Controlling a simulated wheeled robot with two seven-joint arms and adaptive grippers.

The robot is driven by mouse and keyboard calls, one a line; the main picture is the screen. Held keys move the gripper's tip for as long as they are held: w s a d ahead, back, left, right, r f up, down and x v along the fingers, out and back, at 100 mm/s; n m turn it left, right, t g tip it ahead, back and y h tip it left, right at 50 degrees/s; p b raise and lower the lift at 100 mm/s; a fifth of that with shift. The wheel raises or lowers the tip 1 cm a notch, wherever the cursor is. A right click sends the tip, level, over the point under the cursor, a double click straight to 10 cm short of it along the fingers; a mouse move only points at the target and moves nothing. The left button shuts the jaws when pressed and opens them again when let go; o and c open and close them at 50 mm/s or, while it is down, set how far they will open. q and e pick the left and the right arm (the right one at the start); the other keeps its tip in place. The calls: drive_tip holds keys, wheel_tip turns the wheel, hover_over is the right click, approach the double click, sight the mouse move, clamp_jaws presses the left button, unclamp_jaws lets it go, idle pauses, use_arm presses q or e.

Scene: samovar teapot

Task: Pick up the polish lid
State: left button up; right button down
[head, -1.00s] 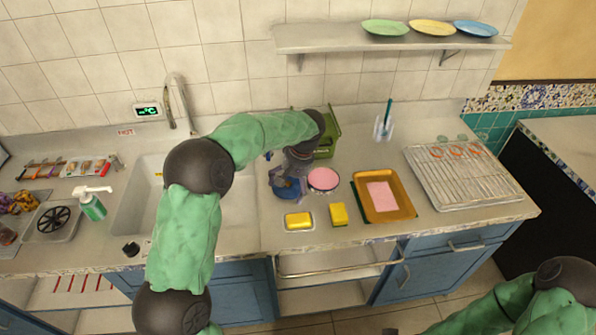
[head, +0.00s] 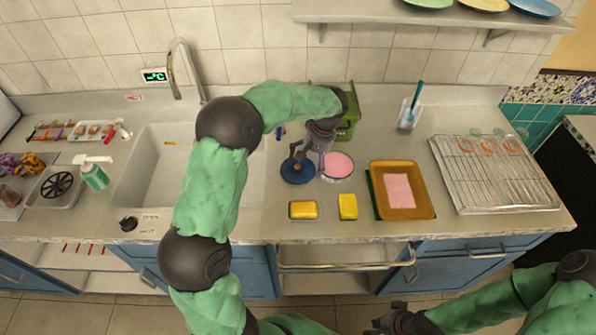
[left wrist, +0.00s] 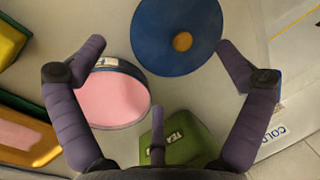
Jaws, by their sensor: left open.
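The polish lid, a blue disc (head: 294,177) with a small orange-brown knob, lies on the counter left of the round polish tin with its pink top (head: 339,164). In the left wrist view the lid (left wrist: 163,20) is at the top centre, and the tin (left wrist: 112,98) is below and left of it. My left gripper (head: 304,158) is open and empty, reaching over the lid, with its fingers spread to either side in the wrist view. It partly covers the lid in the head view. My right gripper (head: 388,322) is low at the bottom edge, away from the counter; its jaws are unclear.
A green box (head: 350,118) stands behind the tin. A yellow sponge (head: 347,207), a yellow block in a dish (head: 303,210) and an orange tray (head: 428,208) are in front and right. The sink (head: 150,185) is left; a wire rack (head: 480,185) is far right.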

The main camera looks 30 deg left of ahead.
sight(304, 171)
use_arm(q)
drive_tip(key=b+x, duration=0.2)
drive_tip(key=x, duration=0.3)
drive_tip(key=shift+a+r, duration=0.1)
drive_tip(key=shift+a, duration=0.1)
drive_tip(key=c, duration=1)
